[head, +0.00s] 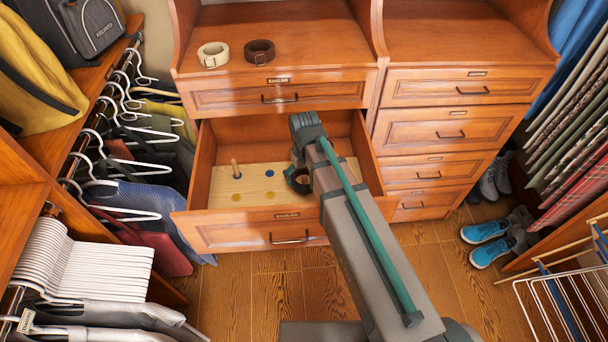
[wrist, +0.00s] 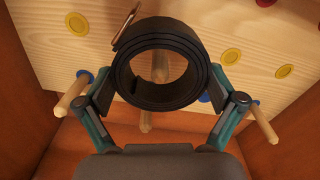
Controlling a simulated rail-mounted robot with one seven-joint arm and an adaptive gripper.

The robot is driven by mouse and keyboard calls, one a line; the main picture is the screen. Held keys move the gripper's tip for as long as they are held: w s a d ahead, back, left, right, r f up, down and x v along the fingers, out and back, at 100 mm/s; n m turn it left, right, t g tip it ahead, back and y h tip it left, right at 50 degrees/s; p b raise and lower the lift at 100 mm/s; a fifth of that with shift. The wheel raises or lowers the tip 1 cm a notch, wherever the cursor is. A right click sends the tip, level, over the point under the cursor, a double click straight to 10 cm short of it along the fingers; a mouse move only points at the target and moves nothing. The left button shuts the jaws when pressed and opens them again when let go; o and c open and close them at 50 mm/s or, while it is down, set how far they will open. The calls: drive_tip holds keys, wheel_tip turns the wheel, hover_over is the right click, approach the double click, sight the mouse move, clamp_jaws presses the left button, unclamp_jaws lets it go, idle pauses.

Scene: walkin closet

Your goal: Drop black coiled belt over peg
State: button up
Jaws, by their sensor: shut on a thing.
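The black coiled belt (wrist: 160,100) is held between the two fingers of my gripper (wrist: 160,95), its round opening facing the wrist camera and a metal buckle at its upper left. A wooden peg (wrist: 160,66) shows through the opening; a peg end (wrist: 146,122) shows below the coil. I cannot tell whether these are one peg or whether the belt is around it. In the head view, my gripper (head: 298,178) is inside the open drawer over the pegboard (head: 215,188), mostly hidden by my arm.
The open drawer's front (head: 240,230) and side walls enclose the board. One peg (head: 235,168) stands clear at the left. A cream coiled belt (head: 213,54) and a brown one (head: 260,52) lie on the countertop above. Hanging clothes (head: 150,200) crowd the left.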

drive_tip(key=shift+f+b, duration=0.45)
drive_tip(key=shift+f, duration=0.7)
drive_tip(key=shift+f, duration=0.35)
drive_tip(key=shift+f+b, duration=0.65)
drive_tip(key=shift+f, duration=0.2)
idle(0.4)
drive_tip(key=o, duration=0.9)
wheel_tip(320, 180, up, 12)
idle(0.6)
